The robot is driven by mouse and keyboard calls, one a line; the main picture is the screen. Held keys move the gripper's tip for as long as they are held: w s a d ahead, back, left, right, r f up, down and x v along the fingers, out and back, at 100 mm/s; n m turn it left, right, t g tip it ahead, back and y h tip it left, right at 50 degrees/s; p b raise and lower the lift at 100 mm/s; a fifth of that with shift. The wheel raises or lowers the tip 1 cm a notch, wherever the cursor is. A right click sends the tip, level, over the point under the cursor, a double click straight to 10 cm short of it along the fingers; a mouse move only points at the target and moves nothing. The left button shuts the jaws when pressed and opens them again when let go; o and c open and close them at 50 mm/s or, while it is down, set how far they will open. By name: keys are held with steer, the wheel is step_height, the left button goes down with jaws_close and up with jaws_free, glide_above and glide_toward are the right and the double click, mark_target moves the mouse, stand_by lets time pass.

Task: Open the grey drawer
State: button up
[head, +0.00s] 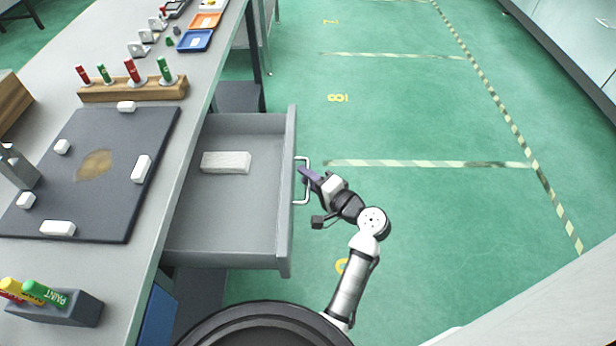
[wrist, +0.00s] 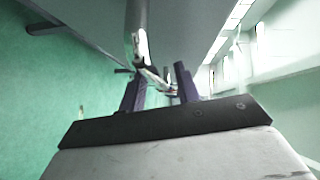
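The grey drawer (head: 284,215) stands pulled out from the bench's right side, its inside open to view. Its pale metal bar handle (head: 301,201) is on the front panel; it also shows in the wrist view (wrist: 138,25). My gripper (head: 308,174) is at the handle, with its purple fingers over the bar's middle. In the wrist view my gripper's fingers (wrist: 160,88) stand apart, with the handle running between them and gaps visible. Whether either finger touches the bar I cannot tell. A white block (head: 226,162) lies inside the drawer.
The grey workbench (head: 215,85) runs along the left, with a dark mat (head: 110,190), a wooden marker rack (head: 133,92) and a marker holder (head: 70,308) on it. The green floor (head: 430,120) to the right of the drawer is clear.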

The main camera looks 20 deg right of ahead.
steer(key=b+v, duration=0.2)
steer(key=v, duration=1.1)
steer(key=shift+s, duration=0.25)
